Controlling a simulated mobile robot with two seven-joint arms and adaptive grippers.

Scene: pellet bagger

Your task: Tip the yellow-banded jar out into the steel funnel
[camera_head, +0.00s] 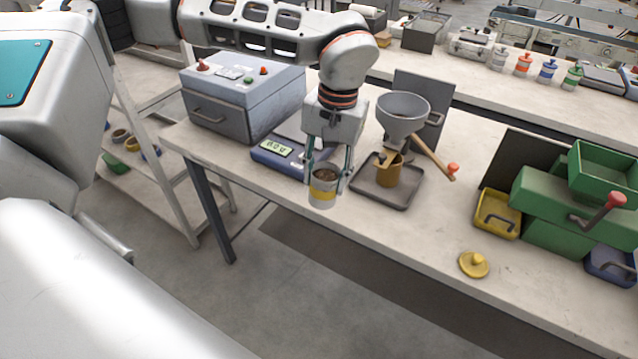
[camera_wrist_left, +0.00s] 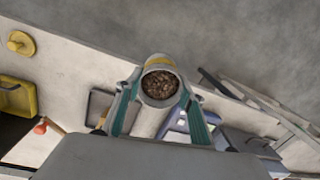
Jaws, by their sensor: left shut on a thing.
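The yellow-banded jar (camera_head: 322,189) is upright and lidless in my left gripper (camera_head: 327,178). The gripper is shut on the jar's sides and holds it at the table's front edge. Brown pellets fill the jar (camera_wrist_left: 160,86), seen through its open mouth in the left wrist view. The steel funnel (camera_head: 403,108) stands to the right of and behind the jar, apart from it, over a tan cup (camera_head: 387,172) on a dark tray (camera_head: 402,190). A wooden lever with a red knob (camera_head: 452,168) extends from the funnel. My right gripper is not in view.
A blue scale (camera_head: 274,152) and a grey box with buttons (camera_head: 228,92) stand left of the funnel. A yellow lid (camera_head: 473,264) lies near the table's front edge. A yellow tray (camera_head: 497,213) and a green machine (camera_head: 560,205) stand at the right.

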